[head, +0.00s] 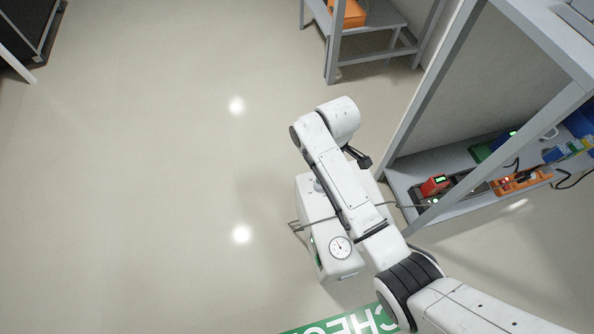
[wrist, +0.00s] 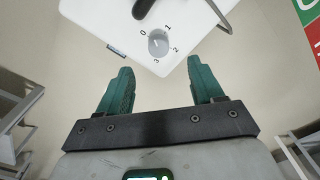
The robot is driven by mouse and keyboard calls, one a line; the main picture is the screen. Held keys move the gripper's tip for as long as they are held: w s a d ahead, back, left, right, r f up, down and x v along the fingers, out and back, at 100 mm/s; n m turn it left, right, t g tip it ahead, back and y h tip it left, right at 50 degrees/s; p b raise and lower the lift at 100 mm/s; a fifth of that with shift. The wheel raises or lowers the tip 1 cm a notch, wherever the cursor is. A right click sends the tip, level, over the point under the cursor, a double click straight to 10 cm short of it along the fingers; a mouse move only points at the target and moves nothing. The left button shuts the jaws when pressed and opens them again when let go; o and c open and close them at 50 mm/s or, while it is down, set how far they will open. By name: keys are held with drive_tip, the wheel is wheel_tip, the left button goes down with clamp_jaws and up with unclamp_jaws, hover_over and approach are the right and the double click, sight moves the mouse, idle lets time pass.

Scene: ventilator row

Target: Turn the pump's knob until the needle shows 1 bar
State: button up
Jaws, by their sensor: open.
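The pump is a white box (head: 345,266) on the floor, partly covered by my arm in the head view. I cannot tell surely which figure the knob's mark faces. My gripper (wrist: 159,67) is open, its two green fingers apart and empty. The knob shows beyond the fingertips, between their lines, not gripped.
A grey shelf (head: 405,188) with red, orange and green devices stands at the right. A cable runs from it towards the pump. Another grey rack (head: 375,15) holds an orange box at the top. A green floor sign (head: 345,323) lies in front. The floor to the left is clear.

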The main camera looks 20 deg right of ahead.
drive_tip(key=f+b, duration=0.1)
drive_tip(key=f, duration=0.2)
drive_tip(key=w+f+b, duration=0.1)
drive_tip(key=f+b, duration=0.1)
drive_tip(key=f, duration=0.2)
drive_tip(key=f+b, duration=0.2)
drive_tip(key=f, duration=0.1)
drive_tip(key=shift+w+a+f, duration=0.15)
drive_tip(key=shift+a+f, duration=0.2)
drive_tip(key=shift+c, duration=0.2)
